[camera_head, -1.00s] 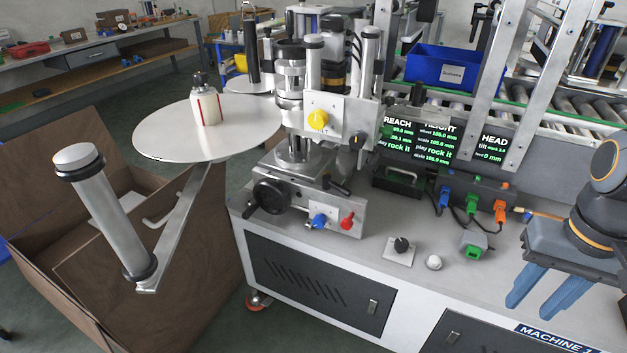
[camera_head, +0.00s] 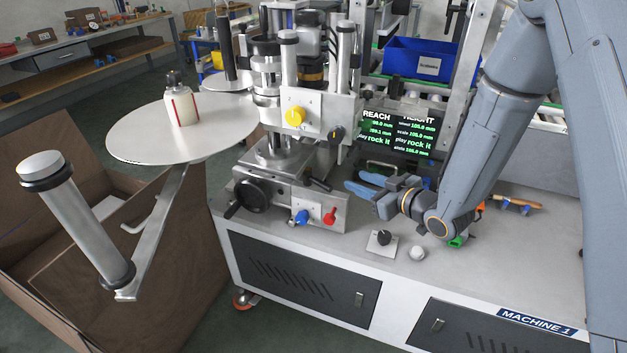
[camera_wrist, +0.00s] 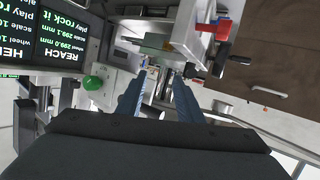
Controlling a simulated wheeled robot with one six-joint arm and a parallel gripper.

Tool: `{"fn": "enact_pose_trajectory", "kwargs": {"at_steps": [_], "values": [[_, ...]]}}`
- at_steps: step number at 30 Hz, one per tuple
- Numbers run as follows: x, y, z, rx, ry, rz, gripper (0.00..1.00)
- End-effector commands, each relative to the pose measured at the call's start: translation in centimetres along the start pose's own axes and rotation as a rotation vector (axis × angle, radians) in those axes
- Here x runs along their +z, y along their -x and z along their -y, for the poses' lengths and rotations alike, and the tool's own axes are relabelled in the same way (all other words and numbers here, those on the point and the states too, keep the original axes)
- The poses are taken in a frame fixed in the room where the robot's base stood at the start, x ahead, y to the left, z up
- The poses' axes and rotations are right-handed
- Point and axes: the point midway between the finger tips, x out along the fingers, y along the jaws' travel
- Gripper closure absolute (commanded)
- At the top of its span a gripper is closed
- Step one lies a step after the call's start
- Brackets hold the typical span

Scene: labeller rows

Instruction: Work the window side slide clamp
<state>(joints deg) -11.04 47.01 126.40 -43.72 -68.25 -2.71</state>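The labeller's slide base (camera_head: 283,200) carries a red clamp knob (camera_head: 330,216) and a blue knob (camera_head: 301,217) on its front, and a dark lever (camera_head: 318,184) above. No label tells which is the window side slide clamp. My gripper (camera_head: 352,180) reaches in from the right, its blue fingers pointing left, right of the slide base and apart from the red knob. In the wrist view my gripper (camera_wrist: 155,84) is open, with metal machine parts beyond the gap and nothing visibly held. The red knob (camera_wrist: 208,27) shows at upper right there.
A black handwheel (camera_head: 252,196), yellow knob (camera_head: 295,117) and dark knob (camera_head: 336,133) sit on the labeller. A black knob on a plate (camera_head: 381,239) and a white ball (camera_head: 417,253) stand on the bench below my gripper. The screen (camera_head: 400,134) is close behind. A green knob (camera_wrist: 92,83) shows in the wrist view.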

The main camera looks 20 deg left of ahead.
Motion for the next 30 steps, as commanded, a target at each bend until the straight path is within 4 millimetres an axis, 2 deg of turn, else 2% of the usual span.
{"fn": "enact_pose_trajectory", "kwargs": {"at_steps": [1,3,6,17,23,30], "values": [[-0.1,-0.7,1.6,-0.043,-0.001,-0.059,0.67],[-0.7,-1.2,3.3,-0.093,-0.003,-0.144,0.67],[-0.3,-2.3,5.2,-0.152,0.013,-0.250,0.67],[1.4,-4.5,5.8,-0.171,0.092,-0.322,0.67],[0.9,-5.7,6.2,-0.174,0.101,-0.328,0.67],[-0.3,-9.1,6.9,-0.174,0.101,-0.328,0.67]]}}
